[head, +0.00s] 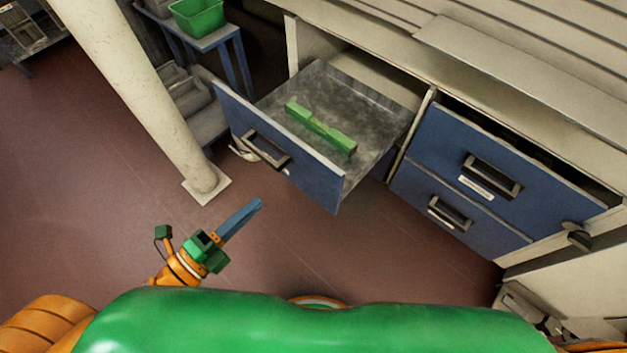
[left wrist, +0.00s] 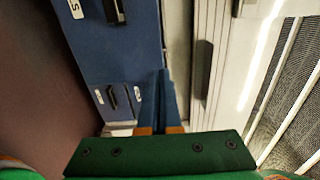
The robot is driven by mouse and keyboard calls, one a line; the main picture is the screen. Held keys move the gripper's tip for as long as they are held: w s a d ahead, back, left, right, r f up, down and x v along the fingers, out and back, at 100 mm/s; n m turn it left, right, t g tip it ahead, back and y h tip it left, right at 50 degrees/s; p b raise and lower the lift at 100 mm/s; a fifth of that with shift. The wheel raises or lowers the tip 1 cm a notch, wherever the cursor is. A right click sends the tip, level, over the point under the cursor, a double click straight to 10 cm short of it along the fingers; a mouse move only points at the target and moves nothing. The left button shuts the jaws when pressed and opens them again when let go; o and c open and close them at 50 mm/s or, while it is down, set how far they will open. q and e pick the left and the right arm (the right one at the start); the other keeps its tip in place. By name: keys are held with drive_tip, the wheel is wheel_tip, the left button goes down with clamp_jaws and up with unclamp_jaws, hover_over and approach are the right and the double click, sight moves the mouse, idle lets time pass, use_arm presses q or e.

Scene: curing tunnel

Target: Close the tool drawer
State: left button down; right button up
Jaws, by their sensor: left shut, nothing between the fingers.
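The tool drawer (head: 279,150) has a blue front with a black handle and a grey metal tray. It is pulled well out of the pale cabinet, and a green level-like tool (head: 320,129) lies in it. My left gripper (head: 258,202) is shut and empty, in front of the drawer front and apart from it. In the left wrist view its blue fingers (left wrist: 160,75) lie together, with blue fronts with handles beside them; I cannot tell which fronts these are. My right gripper is not in view.
Two more blue drawer fronts (head: 490,165) (head: 447,212) are at the right, under the pale slatted top (head: 500,55). A pale column (head: 140,85) stands left of the drawer. A green bin (head: 197,16) sits on a blue stand behind. The reddish floor (head: 300,255) before the drawer is clear.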

sight(309, 153)
use_arm(q)
drive_tip(key=x, duration=1.3)
drive_tip(key=shift+w+r, duration=0.2)
drive_tip(key=shift+w, duration=0.15)
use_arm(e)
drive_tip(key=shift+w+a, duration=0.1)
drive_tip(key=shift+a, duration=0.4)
use_arm(q)
drive_tip(key=shift+d, duration=0.1)
